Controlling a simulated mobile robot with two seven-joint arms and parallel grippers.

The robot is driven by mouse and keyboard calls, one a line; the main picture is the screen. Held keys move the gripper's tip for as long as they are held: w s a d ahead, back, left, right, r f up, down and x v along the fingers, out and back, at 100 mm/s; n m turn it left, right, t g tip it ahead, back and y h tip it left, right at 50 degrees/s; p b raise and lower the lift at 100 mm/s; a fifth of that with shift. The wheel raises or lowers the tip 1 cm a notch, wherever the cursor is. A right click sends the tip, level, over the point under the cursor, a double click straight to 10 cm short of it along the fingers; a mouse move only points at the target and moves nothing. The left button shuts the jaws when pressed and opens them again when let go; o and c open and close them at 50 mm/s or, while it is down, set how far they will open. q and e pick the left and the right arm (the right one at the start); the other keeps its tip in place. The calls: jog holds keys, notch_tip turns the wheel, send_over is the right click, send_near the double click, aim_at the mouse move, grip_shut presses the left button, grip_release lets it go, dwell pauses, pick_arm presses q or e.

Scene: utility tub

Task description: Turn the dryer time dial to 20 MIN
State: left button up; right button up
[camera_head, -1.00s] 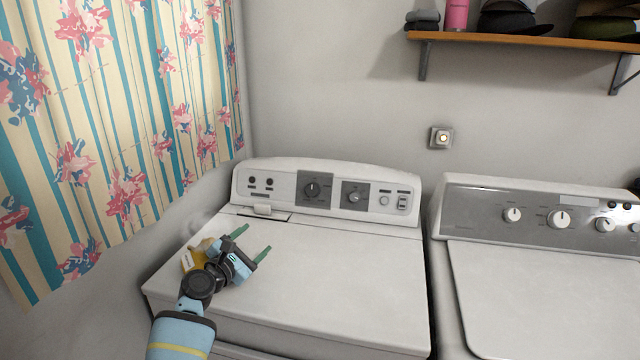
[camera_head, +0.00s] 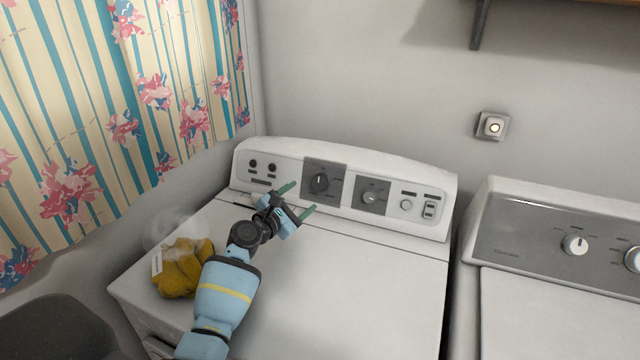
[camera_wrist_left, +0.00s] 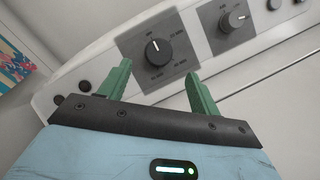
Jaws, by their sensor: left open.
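The dryer (camera_head: 370,290) is white with a raised control panel at its back. On the panel, the time dial (camera_head: 320,183) is a black knob on a dark square plate, marked around with OFF and minute labels too small to read surely. It also shows in the left wrist view (camera_wrist_left: 157,51), its white pointer line near the top label. A second knob (camera_head: 370,197) sits to its right. My left gripper (camera_head: 298,198) is open and empty, its green fingers pointing at the panel, just short of and below the time dial. My right gripper is not in view.
A yellow cloth-like item (camera_head: 182,268) with a white tag lies on the dryer's left side, beside my left arm. A washer (camera_head: 560,250) stands to the right. A floral curtain (camera_head: 110,110) hangs at the left. The dryer's right top is clear.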

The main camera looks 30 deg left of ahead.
aim_at(319, 183)
pick_arm(q)
jog(key=shift+w, duration=0.2)
jog(key=w, duration=0.1)
jog(key=w+b, duration=0.1)
jog(key=w, duration=0.3)
jog(key=shift+w+d+f+b, duration=0.2)
jog(key=shift+d+b, duration=0.15)
jog(key=shift+d, duration=0.05)
jog(key=shift+w+d, duration=0.1)
jog(key=shift+w, duration=0.55)
jog(key=shift+w+r, duration=0.2)
jog(key=shift+w, duration=0.05)
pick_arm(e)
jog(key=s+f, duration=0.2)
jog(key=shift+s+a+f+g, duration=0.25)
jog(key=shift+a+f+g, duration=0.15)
pick_arm(q)
jog(key=c, duration=1)
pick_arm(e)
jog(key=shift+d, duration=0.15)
